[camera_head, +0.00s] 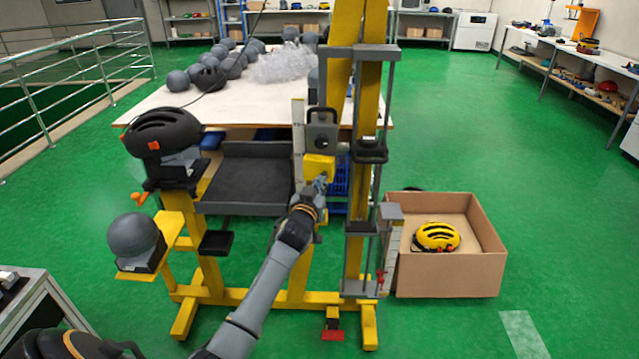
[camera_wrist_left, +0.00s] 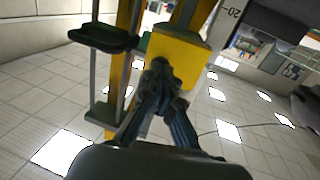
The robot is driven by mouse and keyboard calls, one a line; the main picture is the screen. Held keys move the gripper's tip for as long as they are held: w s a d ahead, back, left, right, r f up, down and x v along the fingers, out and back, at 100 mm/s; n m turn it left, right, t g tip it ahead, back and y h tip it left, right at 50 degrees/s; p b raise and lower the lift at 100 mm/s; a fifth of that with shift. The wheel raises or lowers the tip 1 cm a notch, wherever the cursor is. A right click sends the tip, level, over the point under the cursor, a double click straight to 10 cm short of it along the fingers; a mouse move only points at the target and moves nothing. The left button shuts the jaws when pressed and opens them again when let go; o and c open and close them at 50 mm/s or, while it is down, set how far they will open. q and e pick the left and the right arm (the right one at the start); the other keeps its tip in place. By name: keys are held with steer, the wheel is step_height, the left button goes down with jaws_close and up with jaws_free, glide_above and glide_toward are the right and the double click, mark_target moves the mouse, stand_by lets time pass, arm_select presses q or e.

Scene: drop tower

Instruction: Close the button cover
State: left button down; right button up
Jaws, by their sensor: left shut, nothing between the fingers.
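A yellow box-shaped part, which looks like the button cover (camera_head: 318,165), is mounted on the drop tower (camera_head: 341,80) beside the vertical ruler strip. In the left wrist view the yellow cover (camera_wrist_left: 190,58) shows a broad flat face. My left gripper (camera_head: 321,184) is at its lower front, and in the wrist view my left gripper (camera_wrist_left: 161,68) has its fingertips together over the yellow face. It is shut and empty. I cannot tell whether the tips touch the cover. Any button behind it is hidden. My right gripper is not seen.
A black helmet (camera_head: 163,131) and a grey ball (camera_head: 134,235) sit on yellow stands at left. A cardboard box (camera_head: 450,274) with a yellow helmet (camera_head: 436,237) is at right. A table (camera_head: 262,100) stands behind. Green floor is open at far right.

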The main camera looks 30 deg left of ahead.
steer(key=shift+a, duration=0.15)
arm_select(q)
steer(key=shift+w+d+b, duration=0.3)
steer(key=shift+w, duration=0.25)
steer(key=shift+w+d+b, duration=0.25)
steer(key=shift+w+b, duration=0.05)
steer(key=shift+w, duration=0.25)
steer(key=shift+s, duration=0.1)
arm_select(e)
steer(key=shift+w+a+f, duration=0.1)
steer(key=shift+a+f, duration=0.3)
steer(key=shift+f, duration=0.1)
